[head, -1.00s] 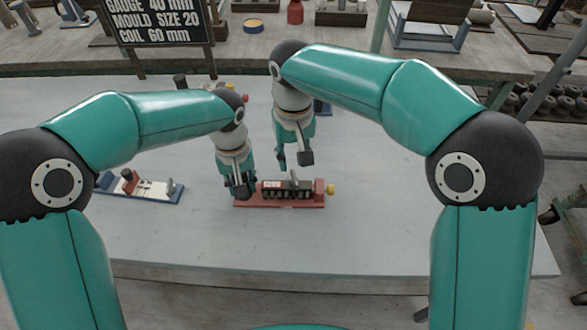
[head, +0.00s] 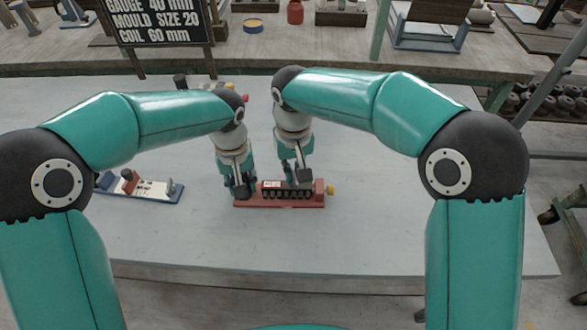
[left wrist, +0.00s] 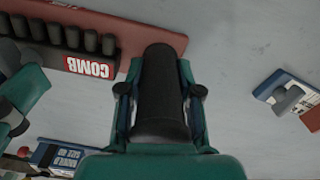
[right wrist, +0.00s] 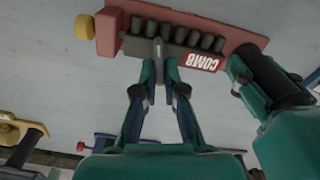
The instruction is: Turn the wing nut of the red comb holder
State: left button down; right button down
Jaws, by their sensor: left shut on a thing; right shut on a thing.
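The red comb holder (head: 270,206) lies on the grey table with its row of black teeth and a white-on-red COMB label (left wrist: 90,67). My left gripper (head: 241,190) is shut around an upright dark post (left wrist: 160,95) at the holder's left end. My right gripper (head: 297,178) reaches down to the holder right of its middle. In the right wrist view its fingertips are shut on the grey wing nut (right wrist: 158,48), which stands beside the black teeth. In the head view the right gripper mostly hides the wing nut.
A yellow knob (head: 331,189) sticks out at the holder's right end. A blue-based holder (head: 165,195) lies to the left. Several small items stand behind my arms, near a dark sign (head: 157,22). The table front is clear.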

jog(key=shift+n, duration=0.3)
jog(key=n, duration=0.5)
jog(key=shift+s+a, duration=0.1)
jog(key=shift+a, duration=0.1)
jog(key=n, duration=0.6)
jog(key=shift+s+a+n, duration=0.15)
jog(key=shift+n, duration=0.15)
jog(key=n, duration=0.5)
jog(key=shift+s, duration=0.25)
pick_arm(q)
jog(key=shift+a, duration=0.1)
pick_arm(e)
jog(key=n, duration=0.4)
jog(key=shift+s+r+n, duration=0.1)
jog(key=shift+n, duration=0.2)
jog(key=c, duration=1.3)
grip_release()
jog(key=shift+o, duration=0.2)
jog(key=shift+s, duration=0.1)
